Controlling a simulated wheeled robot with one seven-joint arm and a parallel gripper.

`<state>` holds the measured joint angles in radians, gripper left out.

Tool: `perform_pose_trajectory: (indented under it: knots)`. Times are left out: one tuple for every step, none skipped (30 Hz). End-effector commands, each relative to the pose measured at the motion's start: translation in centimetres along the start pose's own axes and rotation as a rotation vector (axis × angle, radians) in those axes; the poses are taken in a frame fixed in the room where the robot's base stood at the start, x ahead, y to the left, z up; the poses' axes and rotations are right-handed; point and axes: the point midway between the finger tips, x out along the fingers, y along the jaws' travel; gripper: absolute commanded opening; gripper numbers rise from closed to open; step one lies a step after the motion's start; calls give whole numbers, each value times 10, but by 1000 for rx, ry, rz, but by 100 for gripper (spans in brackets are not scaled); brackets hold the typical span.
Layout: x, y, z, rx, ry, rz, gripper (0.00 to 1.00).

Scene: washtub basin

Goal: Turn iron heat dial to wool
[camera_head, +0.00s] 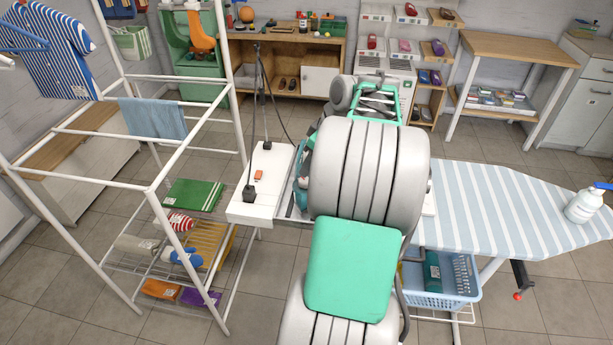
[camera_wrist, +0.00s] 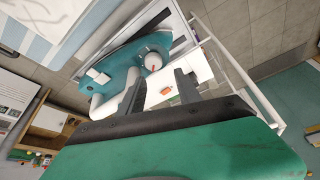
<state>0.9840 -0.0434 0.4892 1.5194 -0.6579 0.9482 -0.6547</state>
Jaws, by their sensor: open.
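The teal iron (camera_wrist: 125,62) lies below my gripper in the wrist view. Its round white heat dial (camera_wrist: 152,61) has a small red mark and sits just beyond my fingertips. The dial's setting labels are too small to read, so I cannot tell which setting it points to. My gripper (camera_wrist: 158,88) is open and empty, its two dark fingers apart and short of the dial in the picture. In the head view only a teal edge of the iron (camera_head: 301,190) shows to the left of my arm; the dial and my gripper are hidden there.
The striped ironing board (camera_head: 490,200) extends right, with a white bottle (camera_head: 583,205) at its end. A white panel (camera_head: 265,185) with an orange switch (camera_head: 258,175) and cord lies left of my arm. A white drying rack (camera_head: 150,188) stands left; a blue basket (camera_head: 440,283) sits below.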

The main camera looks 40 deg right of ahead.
Motion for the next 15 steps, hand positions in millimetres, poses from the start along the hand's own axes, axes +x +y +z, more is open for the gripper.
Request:
perform_pose_trajectory:
  knots:
    - [0,9,7,-5,5,1,40]
    - [0,12,9,-8,7,1,40]
    - [3,13,9,-12,9,2,40]
    - [6,14,9,-14,10,1,40]
    - [10,13,8,-15,10,0,40]
    - [17,12,8,-15,9,-1,40]
    - [23,12,8,-15,9,-1,40]
    - [29,12,8,-15,9,-1,40]
    - [37,12,8,-14,8,-1,40]
    - [44,12,8,-14,9,-1,40]
    - [49,12,8,-13,8,-1,40]
    - [56,12,7,-13,9,1,40]
    - [60,12,7,-13,9,1,40]
    - [64,12,8,-13,8,1,40]
    - [69,13,8,-12,9,2,40]
